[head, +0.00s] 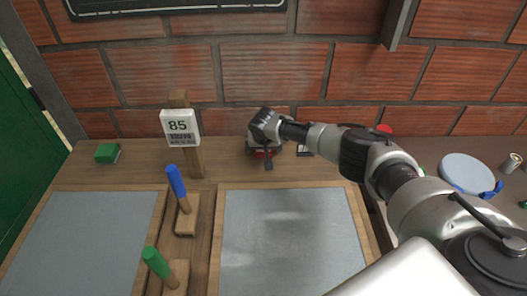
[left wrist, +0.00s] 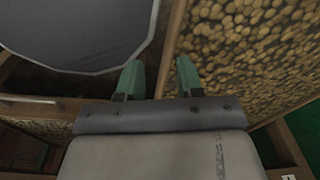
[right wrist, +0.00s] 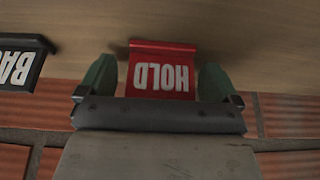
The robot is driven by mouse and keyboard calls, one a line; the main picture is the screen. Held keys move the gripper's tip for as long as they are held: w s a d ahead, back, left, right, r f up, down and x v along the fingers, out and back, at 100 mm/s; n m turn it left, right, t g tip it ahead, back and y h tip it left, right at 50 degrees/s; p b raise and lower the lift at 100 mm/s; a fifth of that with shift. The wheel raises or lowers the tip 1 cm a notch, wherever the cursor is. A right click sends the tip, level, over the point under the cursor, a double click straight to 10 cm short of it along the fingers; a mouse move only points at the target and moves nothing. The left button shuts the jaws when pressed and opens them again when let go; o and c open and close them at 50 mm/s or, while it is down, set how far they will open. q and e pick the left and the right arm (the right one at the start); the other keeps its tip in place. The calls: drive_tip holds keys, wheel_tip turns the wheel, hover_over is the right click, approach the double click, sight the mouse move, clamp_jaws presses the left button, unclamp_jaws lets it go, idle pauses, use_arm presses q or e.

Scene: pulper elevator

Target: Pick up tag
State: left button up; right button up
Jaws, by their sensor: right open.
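A red tag with white "HOLD" lettering (right wrist: 162,72) stands on the wooden bench by the brick wall. In the right wrist view it is between the two green fingers of my right gripper (right wrist: 161,82), which is open, with a small gap on each side. In the head view my right gripper (head: 267,158) is at the back of the bench and mostly hides the red tag. A black tag (right wrist: 18,66) with white letters, partly cut off, is beside it. My left gripper (left wrist: 159,79) is open and empty, and does not show in the head view.
A white "85" sign (head: 180,126) on a wooden post and a green block (head: 107,153) are left of my right gripper. Blue (head: 176,181) and green (head: 156,263) handles stand between grey panels. A round pale lid (head: 466,173) is at right. The brick wall is close behind.

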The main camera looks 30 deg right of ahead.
drive_tip(key=c, duration=1)
drive_tip(key=shift+r, duration=0.2)
